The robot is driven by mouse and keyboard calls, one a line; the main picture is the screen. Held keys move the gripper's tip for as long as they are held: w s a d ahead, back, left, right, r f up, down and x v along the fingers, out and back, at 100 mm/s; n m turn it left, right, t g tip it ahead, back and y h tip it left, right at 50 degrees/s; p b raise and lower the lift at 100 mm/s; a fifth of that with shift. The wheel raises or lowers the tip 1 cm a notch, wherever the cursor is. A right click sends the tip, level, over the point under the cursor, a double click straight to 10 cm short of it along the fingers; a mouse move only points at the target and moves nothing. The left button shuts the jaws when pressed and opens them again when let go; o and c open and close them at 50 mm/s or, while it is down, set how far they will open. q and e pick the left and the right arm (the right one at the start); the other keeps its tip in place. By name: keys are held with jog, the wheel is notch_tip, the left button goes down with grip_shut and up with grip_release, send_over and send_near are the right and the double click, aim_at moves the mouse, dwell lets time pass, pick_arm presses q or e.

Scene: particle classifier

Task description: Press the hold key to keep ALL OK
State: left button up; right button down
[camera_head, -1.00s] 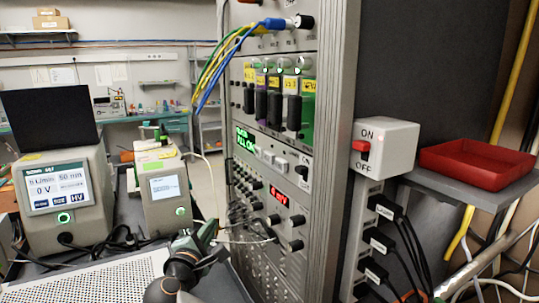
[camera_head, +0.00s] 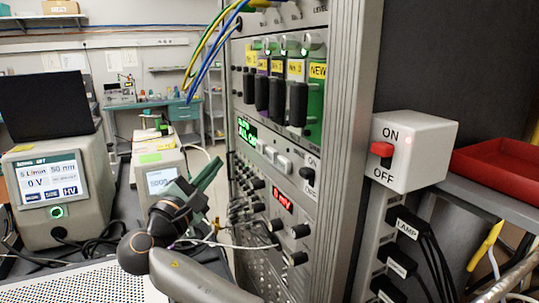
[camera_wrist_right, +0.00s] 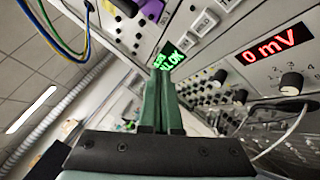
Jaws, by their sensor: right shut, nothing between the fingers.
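The rack's green display (camera_head: 247,131) shows text ending in "OK"; it also shows in the right wrist view (camera_wrist_right: 172,58). A row of small pale keys (camera_head: 270,153) sits just right of and below the display. These keys also show in the right wrist view (camera_wrist_right: 204,22), but I cannot read which is the hold key. My right gripper (camera_head: 216,163) has green fingers, shut and empty, left of the rack front. In the right wrist view its tips (camera_wrist_right: 160,74) appear just below the display; contact cannot be told. My left gripper is not in view.
A red "0 mV" readout (camera_head: 279,198) and several black knobs lie below the keys. Coloured cables (camera_head: 212,42) hang at the rack's upper left. A red-switch ON/OFF box (camera_head: 412,150) and a red tray (camera_head: 497,172) are at the right. Instruments (camera_head: 55,195) stand at the left.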

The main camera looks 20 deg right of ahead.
send_near(268, 153)
jog(key=w+d+r, duration=0.1)
jog(key=w+d, duration=0.1)
jog(key=w, duration=0.3)
jog(key=shift+d+r+p, duration=0.3)
jog(key=shift+r, duration=0.1)
jog(key=shift+w+d, duration=0.1)
jog(key=shift+d, duration=0.05)
dwell(1.7)
jog(key=shift+d, duration=0.25)
jog(key=shift+d+p, duration=0.4)
jog(key=shift+d, duration=0.5)
dwell(1.1)
jog(key=shift+a, duration=1.3)
